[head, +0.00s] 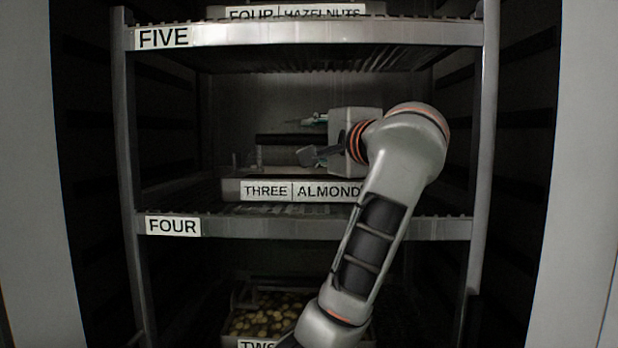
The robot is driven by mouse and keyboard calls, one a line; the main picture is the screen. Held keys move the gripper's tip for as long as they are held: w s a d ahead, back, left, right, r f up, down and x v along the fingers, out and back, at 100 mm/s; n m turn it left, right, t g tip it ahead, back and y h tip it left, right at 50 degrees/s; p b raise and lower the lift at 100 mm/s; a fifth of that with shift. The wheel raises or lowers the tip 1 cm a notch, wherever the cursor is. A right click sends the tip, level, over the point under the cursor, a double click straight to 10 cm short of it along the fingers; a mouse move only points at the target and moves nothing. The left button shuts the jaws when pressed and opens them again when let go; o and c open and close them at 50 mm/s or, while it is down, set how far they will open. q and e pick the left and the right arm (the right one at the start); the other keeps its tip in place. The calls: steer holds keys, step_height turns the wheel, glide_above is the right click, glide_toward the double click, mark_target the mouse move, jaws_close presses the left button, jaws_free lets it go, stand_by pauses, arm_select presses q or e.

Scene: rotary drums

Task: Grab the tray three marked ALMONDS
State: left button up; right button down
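The tray marked THREE ALMONDS (231,189) sits on the shelf labelled FOUR, with its white label facing me. I cannot tell whether the lower finger touches the tray. The tray's right side and most of its inside are hidden by my gripper and arm.
The shelf labelled FIVE (300,35) is close above, with a tray marked FOUR HAZELNUTS (375,9) on it. The shelf labelled FOUR (260,228) bears the almond tray. Below, a tray (233,300) holds nuts, its label partly hidden. Metal uprights (135,150) bound the rack.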

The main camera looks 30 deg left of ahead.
arm_select(q)
steer(key=shift+w, duration=0.15)
jaws_close()
steer(key=shift+a+r, duration=0.1)
steer(key=shift+r, duration=0.1)
